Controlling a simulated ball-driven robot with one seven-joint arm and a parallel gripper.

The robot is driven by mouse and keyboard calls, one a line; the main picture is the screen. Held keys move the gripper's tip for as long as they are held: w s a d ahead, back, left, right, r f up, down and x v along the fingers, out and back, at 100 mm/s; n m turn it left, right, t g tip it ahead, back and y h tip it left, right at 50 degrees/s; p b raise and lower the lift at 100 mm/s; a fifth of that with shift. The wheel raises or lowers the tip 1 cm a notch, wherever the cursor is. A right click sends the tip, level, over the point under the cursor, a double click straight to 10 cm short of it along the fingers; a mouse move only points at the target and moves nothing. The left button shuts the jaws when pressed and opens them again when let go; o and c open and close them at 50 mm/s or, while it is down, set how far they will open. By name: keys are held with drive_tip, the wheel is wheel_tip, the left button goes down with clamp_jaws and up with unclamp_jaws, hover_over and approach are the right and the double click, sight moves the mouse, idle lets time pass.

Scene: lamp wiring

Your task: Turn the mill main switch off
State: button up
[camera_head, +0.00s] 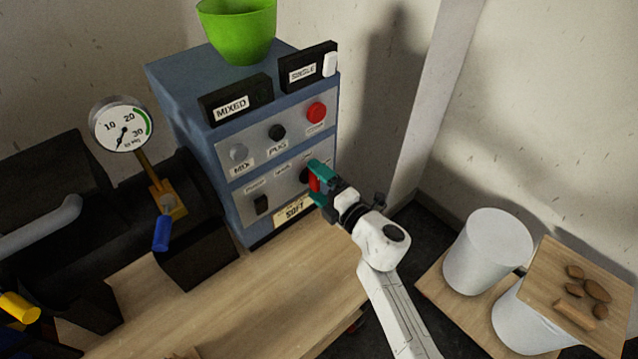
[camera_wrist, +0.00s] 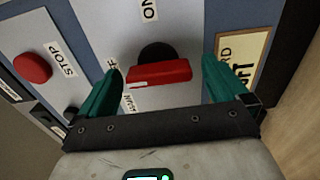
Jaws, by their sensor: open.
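The main switch is a red bar handle (camera_wrist: 160,73) on a round black base (camera_wrist: 157,54), low on the right of the blue control cabinet's front. In the head view the red handle (camera_head: 314,183) shows partly behind my gripper (camera_head: 318,182). In the wrist view my gripper (camera_wrist: 161,70) is open, its teal fingers on either side of the handle, with small gaps at the ends. The bar lies across the picture from finger to finger.
The cabinet (camera_head: 228,168) also carries a red STOP button (camera_head: 316,112), a black knob (camera_head: 277,132), a grey MIX knob (camera_head: 239,153) and a black switch (camera_head: 262,204). A green bowl (camera_head: 240,30) stands on top. A pressure gauge (camera_head: 122,124) is left. The bench (camera_head: 290,275) is clear in front.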

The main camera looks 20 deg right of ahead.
drive_tip(key=v, duration=1)
drive_tip(key=shift+s+d+p, duration=0.15)
drive_tip(key=shift+s+p, duration=0.25)
